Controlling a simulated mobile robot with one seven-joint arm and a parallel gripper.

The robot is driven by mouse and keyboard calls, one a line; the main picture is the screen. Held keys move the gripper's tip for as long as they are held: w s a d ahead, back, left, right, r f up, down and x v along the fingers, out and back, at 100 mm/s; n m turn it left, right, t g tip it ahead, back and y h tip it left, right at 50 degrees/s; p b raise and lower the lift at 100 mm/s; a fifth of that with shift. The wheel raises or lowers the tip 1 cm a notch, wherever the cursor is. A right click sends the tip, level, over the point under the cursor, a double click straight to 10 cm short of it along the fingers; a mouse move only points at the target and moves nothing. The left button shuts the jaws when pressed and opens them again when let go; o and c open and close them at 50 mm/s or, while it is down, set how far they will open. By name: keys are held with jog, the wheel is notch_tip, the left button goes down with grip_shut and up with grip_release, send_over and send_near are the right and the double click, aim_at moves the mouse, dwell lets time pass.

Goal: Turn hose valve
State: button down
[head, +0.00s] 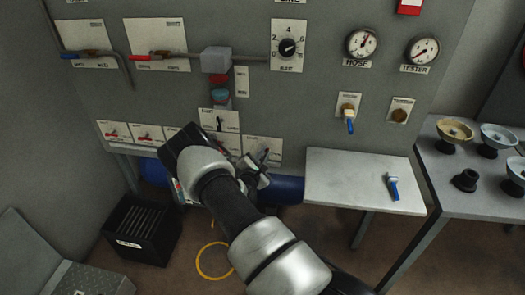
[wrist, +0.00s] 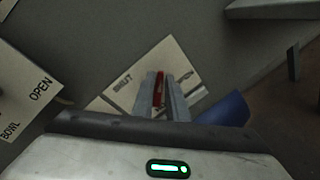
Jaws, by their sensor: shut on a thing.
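A red valve handle (wrist: 158,88) shows in the wrist view between the two grey fingers of my gripper (wrist: 161,82), in front of a pale plate (wrist: 120,90) marked SHUT. My gripper is shut on this handle. The rest of the plate's lettering is hidden or too small to read. In the head view my gripper (head: 261,165) is at the lower panel, by the rightmost plate (head: 262,144) of the lower row. My arm and the gripper hide most of the valve there.
A neighbouring plate (wrist: 28,90) reads OPEN and BOWL. A white shelf (head: 340,180) with a blue-handled item (head: 392,187) juts out at right. A HOSE gauge (head: 361,43) is above. A black bin (head: 140,230) and yellow ring (head: 213,262) are on the floor.

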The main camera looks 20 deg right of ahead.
jog(key=shift+s+d+f+m+t+y, duration=0.15)
jog(key=shift+f+m+y, duration=0.15)
jog(key=shift+m, duration=0.9)
jog(key=shift+d+f+m+t+y, duration=0.15)
jog(key=shift+m+y, duration=0.3)
jog(key=shift+m, duration=0.75)
jog(key=shift+s+d+f+m+t+y, duration=0.1)
jog(key=shift+f+m+y, duration=0.25)
jog(key=shift+m, duration=0.85)
jog(key=c, duration=1.7)
grip_release()
jog(key=shift+c, duration=0.2)
jog(key=v, duration=1.7)
jog(key=shift+s+p, duration=0.25)
jog(key=shift+p, duration=0.2)
jog(key=shift+a+r, duration=0.1)
jog(key=shift+r, duration=0.05)
